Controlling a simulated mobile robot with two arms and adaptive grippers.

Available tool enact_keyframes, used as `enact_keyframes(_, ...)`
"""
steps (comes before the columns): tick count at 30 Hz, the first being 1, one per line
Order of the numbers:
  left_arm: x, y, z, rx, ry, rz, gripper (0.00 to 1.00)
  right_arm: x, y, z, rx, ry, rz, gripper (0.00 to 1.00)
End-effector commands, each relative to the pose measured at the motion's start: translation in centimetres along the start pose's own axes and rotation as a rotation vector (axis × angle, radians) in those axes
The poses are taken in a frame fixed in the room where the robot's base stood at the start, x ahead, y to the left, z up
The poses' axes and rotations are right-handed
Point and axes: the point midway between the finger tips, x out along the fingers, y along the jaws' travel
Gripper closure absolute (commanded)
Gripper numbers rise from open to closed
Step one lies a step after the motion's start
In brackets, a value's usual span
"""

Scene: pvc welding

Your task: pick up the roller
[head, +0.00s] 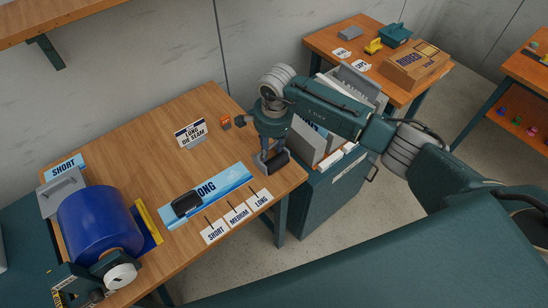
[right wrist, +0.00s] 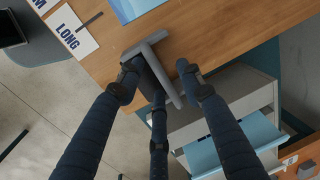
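The roller (head: 277,160), a dark cylinder with a grey frame, is at the right end of the wooden table, directly under my right gripper (head: 268,148). In the right wrist view the roller's grey T-shaped frame (right wrist: 158,62) lies between the fingertips of my right gripper (right wrist: 160,78), near the table edge. The fingers are spread on either side of it, and a third finger is below. I cannot tell whether any finger touches it. The gripper hides part of the roller. My left gripper is not in view.
A blue drum (head: 100,222) stands at the table's left. A blue LONG sheet (head: 225,190) bears a black object (head: 187,203). SHORT, MEDIUM and LONG cards (head: 238,215) lie at the front edge. A teal cabinet (head: 330,195) with upright folders stands right of the table.

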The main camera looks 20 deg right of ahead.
Motion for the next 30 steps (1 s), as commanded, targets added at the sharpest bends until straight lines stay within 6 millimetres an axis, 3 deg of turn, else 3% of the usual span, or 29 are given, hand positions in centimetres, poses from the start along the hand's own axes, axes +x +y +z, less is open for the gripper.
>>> enact_keyframes(4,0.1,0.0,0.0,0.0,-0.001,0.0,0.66,0.0,0.0,0.0,0.0,0.0,-0.001,0.63)
enact_keyframes(10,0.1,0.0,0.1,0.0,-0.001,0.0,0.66,0.0,0.0,0.0,0.0,0.0,-0.001,1.0)
enact_keyframes(23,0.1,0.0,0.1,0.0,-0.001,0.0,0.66,-0.2,-0.1,0.0,0.0,0.0,-0.003,1.0)
enact_keyframes(30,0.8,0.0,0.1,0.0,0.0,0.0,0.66,-1.9,-0.5,-0.1,-0.002,0.001,-0.006,1.0)
